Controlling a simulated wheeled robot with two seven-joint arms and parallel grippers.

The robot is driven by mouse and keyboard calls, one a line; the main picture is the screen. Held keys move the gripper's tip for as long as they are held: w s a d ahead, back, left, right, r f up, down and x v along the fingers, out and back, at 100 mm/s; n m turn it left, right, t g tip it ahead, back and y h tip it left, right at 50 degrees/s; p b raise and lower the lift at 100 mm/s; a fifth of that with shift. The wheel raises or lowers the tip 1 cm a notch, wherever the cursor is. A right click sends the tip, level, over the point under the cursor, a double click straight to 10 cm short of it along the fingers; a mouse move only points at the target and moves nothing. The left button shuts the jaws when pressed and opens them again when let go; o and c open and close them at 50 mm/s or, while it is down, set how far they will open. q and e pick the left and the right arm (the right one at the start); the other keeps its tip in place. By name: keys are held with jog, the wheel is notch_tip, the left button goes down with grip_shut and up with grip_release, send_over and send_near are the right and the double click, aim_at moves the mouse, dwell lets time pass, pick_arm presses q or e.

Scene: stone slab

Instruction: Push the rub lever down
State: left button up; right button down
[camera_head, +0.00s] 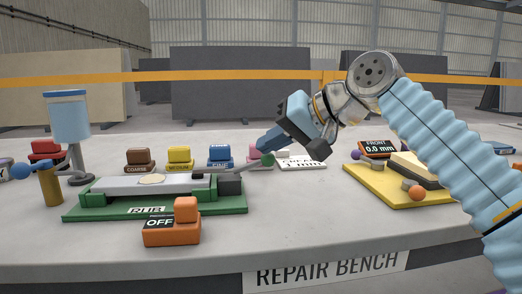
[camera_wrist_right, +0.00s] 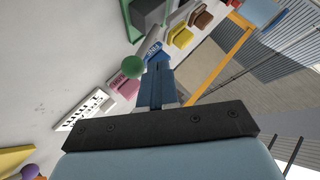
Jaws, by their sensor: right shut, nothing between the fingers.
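The rub station is a green base (camera_head: 150,208) labelled RUB, with a long grey slab (camera_head: 135,184) on it and a dark block (camera_head: 229,185) at its right end. The rub lever rises from that end to a green ball knob (camera_head: 268,159), which also shows in the right wrist view (camera_wrist_right: 133,65). My right gripper (camera_head: 264,146) is shut and empty, its blue fingertips just above the knob in the head view. In the wrist view the fingertips (camera_wrist_right: 158,68) appear beside the knob; I cannot tell whether they touch it. My left gripper is not in view.
An orange OFF switch (camera_head: 172,233) stands in front of the green base. Coarse (camera_head: 139,162), medium (camera_head: 180,158) and blue (camera_head: 220,155) blocks stand behind it. A blue-topped cup stand (camera_head: 68,120) is left; a yellow board (camera_head: 385,187) is right, near my right arm.

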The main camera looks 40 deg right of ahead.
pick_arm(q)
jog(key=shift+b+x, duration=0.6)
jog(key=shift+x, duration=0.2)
pick_arm(e)
jog(key=shift+s+d+f, duration=0.2)
jog(key=shift+d+f, duration=0.2)
jog(key=shift+f, duration=0.2)
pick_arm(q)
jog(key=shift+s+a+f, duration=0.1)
pick_arm(e)
jog(key=shift+f, duration=0.1)
